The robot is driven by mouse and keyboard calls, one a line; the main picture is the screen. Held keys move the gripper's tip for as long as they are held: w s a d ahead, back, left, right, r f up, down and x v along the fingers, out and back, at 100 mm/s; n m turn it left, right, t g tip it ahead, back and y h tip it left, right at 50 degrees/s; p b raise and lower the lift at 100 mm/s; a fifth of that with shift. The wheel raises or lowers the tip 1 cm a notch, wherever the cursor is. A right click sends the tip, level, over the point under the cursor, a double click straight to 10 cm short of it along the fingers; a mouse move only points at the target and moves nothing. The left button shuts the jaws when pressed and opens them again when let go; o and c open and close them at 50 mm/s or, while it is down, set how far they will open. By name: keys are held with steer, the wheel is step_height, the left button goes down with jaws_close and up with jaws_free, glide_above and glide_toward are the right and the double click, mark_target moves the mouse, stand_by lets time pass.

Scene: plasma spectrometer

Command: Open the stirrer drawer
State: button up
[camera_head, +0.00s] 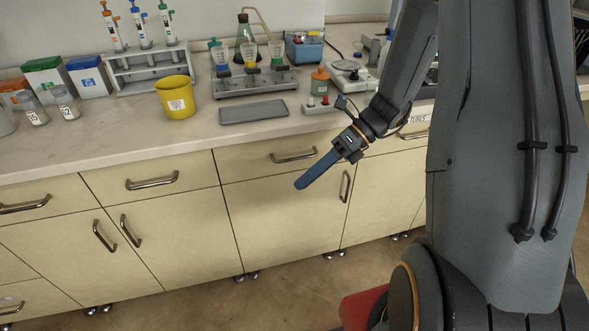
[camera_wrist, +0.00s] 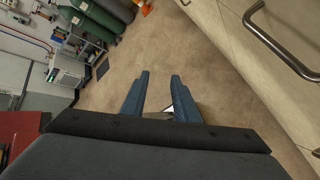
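Several cream drawers run under the bench top, all shut. One drawer front (camera_head: 250,162) has a metal bar handle (camera_head: 294,155) and lies behind my arm. I cannot read a stirrer label on any drawer; a partly covered label further right reads "TUBES" (camera_head: 419,119). My gripper (camera_head: 304,182) points down and left in front of the cabinet, just below that handle in the head view. In the wrist view my gripper (camera_wrist: 160,80) has its two blue fingers apart with only floor between them. A bar handle (camera_wrist: 283,45) shows at the upper right, apart from the fingers.
The bench holds a yellow beaker (camera_head: 176,99), a grey tray (camera_head: 253,112), a pipette rack (camera_head: 150,70) and a row of stirrers (camera_head: 255,82). Cabinet doors with upright handles (camera_head: 346,186) are below. In the wrist view, gas cylinders (camera_wrist: 95,22) stand far off across open floor.

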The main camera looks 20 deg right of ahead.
steer(key=w+d+f+m+t+y+b, duration=0.3)
steer(key=w+d+f+m+t, duration=0.1)
steer(key=w+m, duration=0.35)
steer(key=m+t+y+b, duration=0.2)
steer(key=m+t, duration=0.2)
steer(key=m, duration=0.4)
glide_toward(297, 159)
steer(key=x, duration=0.3)
steer(key=shift+w+d+f+n, duration=0.1)
steer(key=shift+w+f+n, duration=0.05)
steer(key=shift+w+n, duration=0.1)
steer(key=p+x, duration=0.1)
steer(key=x, duration=0.6)
jaws_close()
